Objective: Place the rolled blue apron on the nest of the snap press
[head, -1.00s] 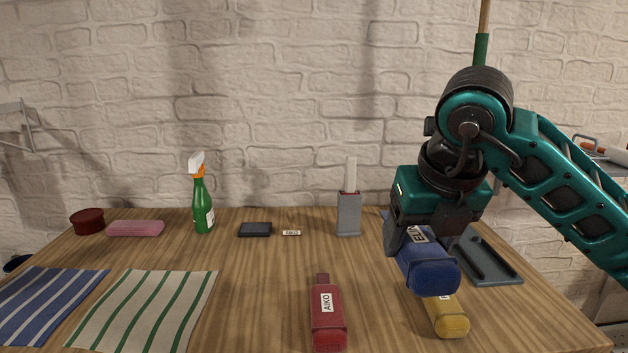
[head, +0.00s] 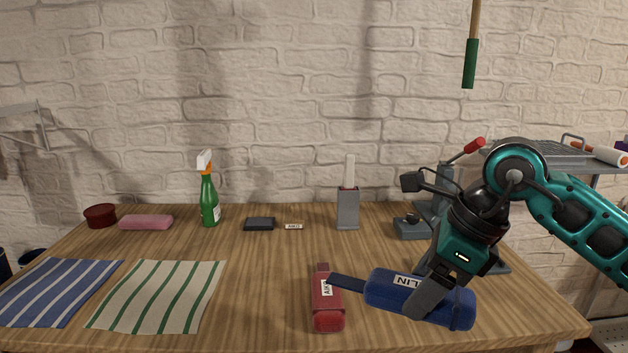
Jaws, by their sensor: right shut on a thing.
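The rolled blue apron (head: 395,290), with a white name label and a loose strap to its left, is in my right gripper (head: 440,300). The gripper is shut around it near its right part, holding it over the front right of the table. The snap press (head: 445,178), grey with a red-tipped lever, stands at the back right, partly hidden by my arm. Its low grey base (head: 408,231) shows left of the arm, with a small round part on it that may be the nest. The apron is in front of the press, apart from it. My left gripper is not in view.
A rolled red apron (head: 326,309) lies just left of the blue one. A grey holder (head: 347,208), dark pad (head: 259,224), green spray bottle (head: 209,202), pink block (head: 146,222) and striped cloths (head: 160,295) are on the table (head: 260,262). The table's middle is clear.

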